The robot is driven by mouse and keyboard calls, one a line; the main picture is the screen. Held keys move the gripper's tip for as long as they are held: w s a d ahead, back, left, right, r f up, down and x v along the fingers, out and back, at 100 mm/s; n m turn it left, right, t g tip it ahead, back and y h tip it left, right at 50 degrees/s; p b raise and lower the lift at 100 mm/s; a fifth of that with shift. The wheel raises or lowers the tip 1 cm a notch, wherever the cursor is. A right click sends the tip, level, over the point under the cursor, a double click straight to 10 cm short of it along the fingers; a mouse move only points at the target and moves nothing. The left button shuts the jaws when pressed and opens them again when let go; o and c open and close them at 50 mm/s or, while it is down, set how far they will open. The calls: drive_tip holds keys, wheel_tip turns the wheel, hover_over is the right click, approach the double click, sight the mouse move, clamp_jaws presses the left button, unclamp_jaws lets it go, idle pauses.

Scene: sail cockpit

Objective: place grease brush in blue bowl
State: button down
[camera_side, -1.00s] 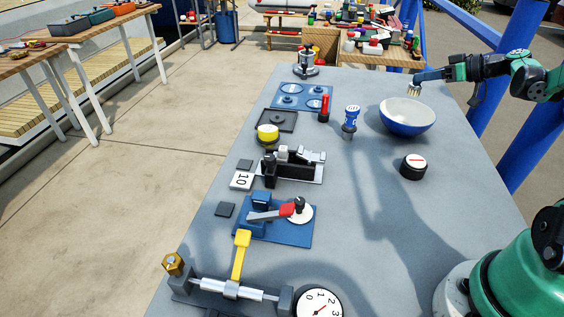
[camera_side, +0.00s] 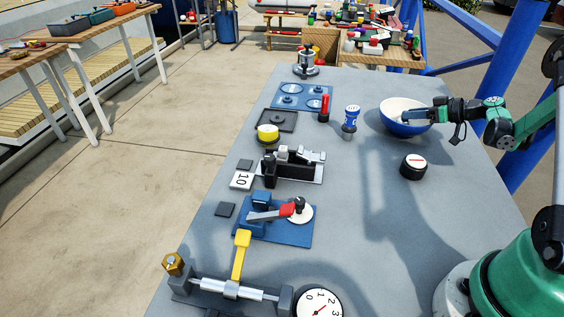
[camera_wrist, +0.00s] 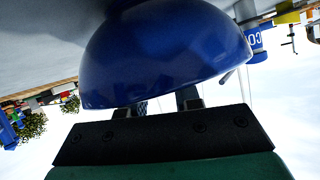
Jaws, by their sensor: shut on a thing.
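The blue bowl (camera_side: 398,128) with a white inside stands on the grey table, right of the white-and-blue bottle. My gripper (camera_side: 412,117) is at the bowl's right side, low near the rim. In the wrist view the bowl's blue outside (camera_wrist: 165,50) fills the upper middle and covers the ends of my gripper's fingers (camera_wrist: 165,104). The grease brush is hidden by the bowl and gripper now; its pale bristles showed under the gripper earlier. Whether it touches the bowl's inside cannot be seen.
A black round knob with a white top (camera_side: 413,166) sits in front of the bowl. A white-and-blue bottle (camera_side: 350,121) and a red stick (camera_side: 324,107) stand to its left. Several fixtures line the table's left side. The table's right middle is clear.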

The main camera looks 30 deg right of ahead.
drive_tip(key=c, duration=0.6)
unclamp_jaws()
drive_tip(key=v, duration=0.7)
drive_tip(key=shift+a+r, duration=0.15)
drive_tip(key=shift+r, duration=0.1)
drive_tip(key=w+a+r+g, duration=0.3)
drive_tip(key=w+a, duration=0.1)
drive_tip(key=a, duration=0.4)
drive_tip(key=s+a+r+h, duration=0.1)
drive_tip(key=s+a, duration=0.1)
drive_tip(key=a, duration=0.5)
drive_tip(key=s+a+r+g+h, duration=0.1)
drive_tip(key=s+a, duration=0.1)
drive_tip(key=a, duration=0.5)
drive_tip(key=s+a+r+m+g+h, duration=0.1)
drive_tip(key=s+a, duration=0.1)
drive_tip(key=a, duration=0.5)
drive_tip(key=shift+s+a+r, duration=0.3)
drive_tip(key=shift+s+a, duration=0.05)
drive_tip(key=shift+s, duration=0.05)
